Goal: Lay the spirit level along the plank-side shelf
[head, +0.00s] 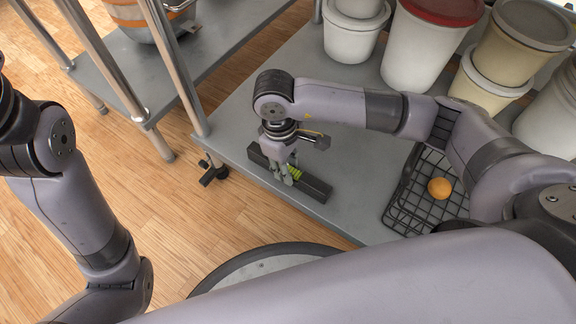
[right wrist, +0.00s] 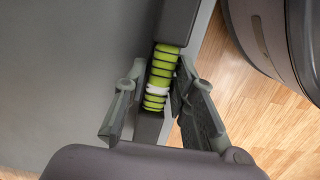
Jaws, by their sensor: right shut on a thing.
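The spirit level is a dark bar (head: 316,188) with a green banded middle. It lies along the front-left edge of the grey metal shelf (head: 345,150), on the shelf or just above it; I cannot tell which. My right gripper (head: 284,177) reaches down and is shut on the level at its green part. In the right wrist view the green and white bands of the level (right wrist: 162,72) show between the two fingers (right wrist: 157,88); the bar's near end is partly hidden by my wrist. My left arm shows at the left, but its gripper is out of view.
A black wire basket (head: 396,213) with an orange (head: 439,188) stands on the shelf to the right. Several tubs, one a white tub with a red lid (head: 415,55), stand at the back. A shelf post (head: 180,75) rises at left. The shelf behind the level is clear.

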